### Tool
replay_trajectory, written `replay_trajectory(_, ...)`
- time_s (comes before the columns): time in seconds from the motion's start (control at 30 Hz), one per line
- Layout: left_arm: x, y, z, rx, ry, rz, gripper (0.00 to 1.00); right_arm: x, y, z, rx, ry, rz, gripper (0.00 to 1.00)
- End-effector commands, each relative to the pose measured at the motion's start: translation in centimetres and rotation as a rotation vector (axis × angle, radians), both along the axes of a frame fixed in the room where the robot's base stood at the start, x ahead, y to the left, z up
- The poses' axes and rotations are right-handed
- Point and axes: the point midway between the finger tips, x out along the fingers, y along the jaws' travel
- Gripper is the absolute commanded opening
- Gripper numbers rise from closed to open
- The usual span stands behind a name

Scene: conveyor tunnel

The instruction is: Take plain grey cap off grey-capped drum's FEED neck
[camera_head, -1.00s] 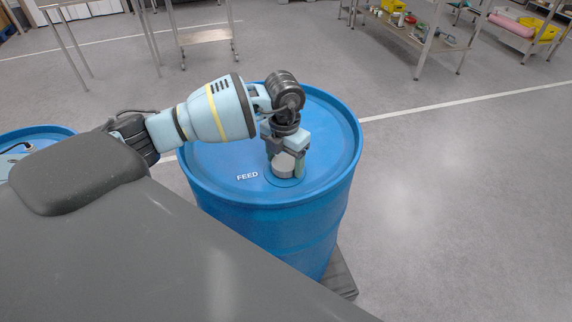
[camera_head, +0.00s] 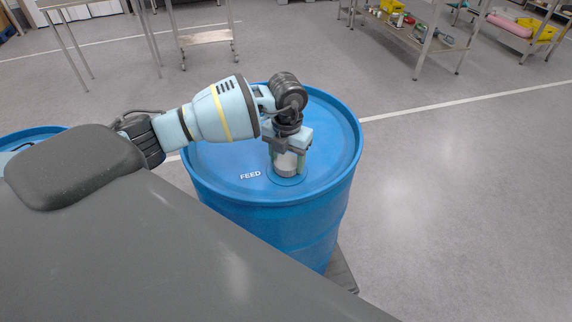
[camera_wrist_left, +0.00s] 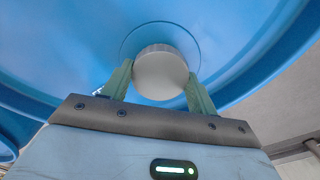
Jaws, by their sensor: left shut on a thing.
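The blue drum (camera_head: 325,120) stands upright, with the white word FEED (camera_head: 250,175) on its lid. The plain grey cap (camera_head: 285,167) is at the round neck area beside that word. My left gripper (camera_head: 289,161) reaches down over it from above, shut on the cap, with a finger on each side. In the left wrist view, the pale grey disc of the cap (camera_wrist_left: 160,74) lies between the green fingers of the left gripper (camera_wrist_left: 160,86). The neck under the cap is hidden, so I cannot tell whether the cap is raised. My right gripper is out of view.
A second blue drum (camera_head: 33,133) is partly visible at the left edge. Metal racks (camera_head: 425,40) with small goods stand at the back right, and a steel cart (camera_head: 205,38) at the back. The floor right of the drum is clear.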

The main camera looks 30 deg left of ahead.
Motion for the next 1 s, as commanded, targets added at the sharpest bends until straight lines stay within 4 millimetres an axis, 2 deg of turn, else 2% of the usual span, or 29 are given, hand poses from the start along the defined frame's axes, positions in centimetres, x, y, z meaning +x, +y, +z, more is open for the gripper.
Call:
replay_trajectory(0.17, 0.02, -0.02, 0.19, 0.000, -0.003, 0.063, 0.27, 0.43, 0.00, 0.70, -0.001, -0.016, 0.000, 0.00)
replay_trajectory(0.4, 0.00, -0.02, 0.01, 0.000, 0.000, 0.267, 0.27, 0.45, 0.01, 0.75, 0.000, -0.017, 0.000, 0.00)
replay_trajectory(0.77, 0.00, -0.01, 0.00, 0.000, 0.000, 0.294, 0.27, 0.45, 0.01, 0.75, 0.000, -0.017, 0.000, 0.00)
replay_trajectory(1.0, 0.01, -0.01, 0.02, 0.000, -0.001, 0.504, 0.27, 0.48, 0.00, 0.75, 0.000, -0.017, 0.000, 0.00)
